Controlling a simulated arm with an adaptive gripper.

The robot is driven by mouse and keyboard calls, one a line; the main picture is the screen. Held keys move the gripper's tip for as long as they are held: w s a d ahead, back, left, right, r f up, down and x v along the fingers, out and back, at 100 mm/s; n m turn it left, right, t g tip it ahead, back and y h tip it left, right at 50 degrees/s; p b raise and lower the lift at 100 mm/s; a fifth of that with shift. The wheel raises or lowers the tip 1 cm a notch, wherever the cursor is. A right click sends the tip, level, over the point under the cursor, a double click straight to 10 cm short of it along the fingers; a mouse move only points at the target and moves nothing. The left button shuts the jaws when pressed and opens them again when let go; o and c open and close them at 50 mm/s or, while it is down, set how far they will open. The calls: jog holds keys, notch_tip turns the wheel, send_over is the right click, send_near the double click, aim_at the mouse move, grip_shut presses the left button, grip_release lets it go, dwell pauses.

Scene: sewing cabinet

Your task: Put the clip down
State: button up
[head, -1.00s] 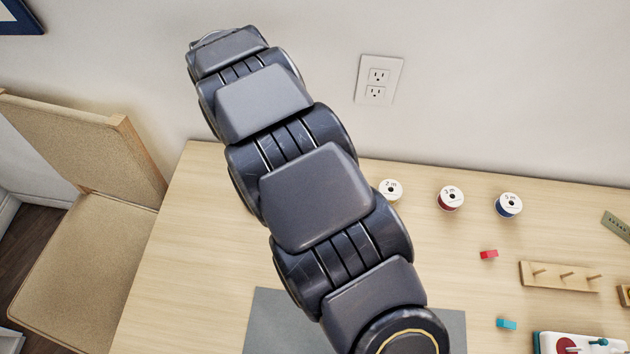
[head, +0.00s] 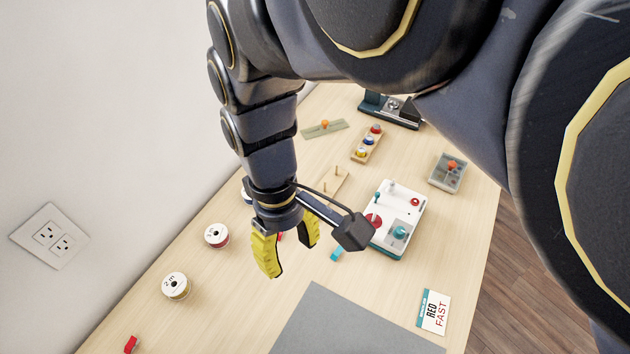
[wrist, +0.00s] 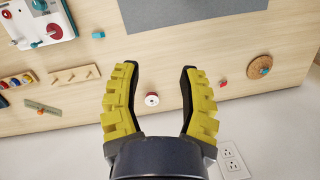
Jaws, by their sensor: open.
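My gripper (head: 290,260) hangs above the table with its yellow fingers spread apart. In the wrist view my gripper (wrist: 160,75) has nothing held between its fingers. A small red clip-like piece (head: 131,345) lies on the table at the bottom left of the head view, apart from the gripper. Another small red piece (head: 280,237) is partly hidden behind the fingers. A small teal piece (head: 337,254) lies beside the white box; it also shows in the wrist view (wrist: 98,35). I cannot tell which piece is the task's clip.
Spools (head: 176,286) and (head: 217,236) stand along the wall side; a third is mostly hidden by my arm. The pegged rack (head: 334,186), white box (head: 385,245), grey mat (head: 350,325) and RED FAST card (head: 433,313) lie around. The mat is clear where visible.

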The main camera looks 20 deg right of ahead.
jog(key=s+d+r+m, duration=0.1)
jog(key=s+d+m, duration=0.5)
jog(key=s, duration=0.2)
jog(key=shift+s+d+r, duration=0.15)
jog(key=shift+s+d, duration=0.1)
jog(key=shift+s, duration=0.05)
jog(key=shift+o, duration=0.7)
jog(key=shift+a, duration=0.1)
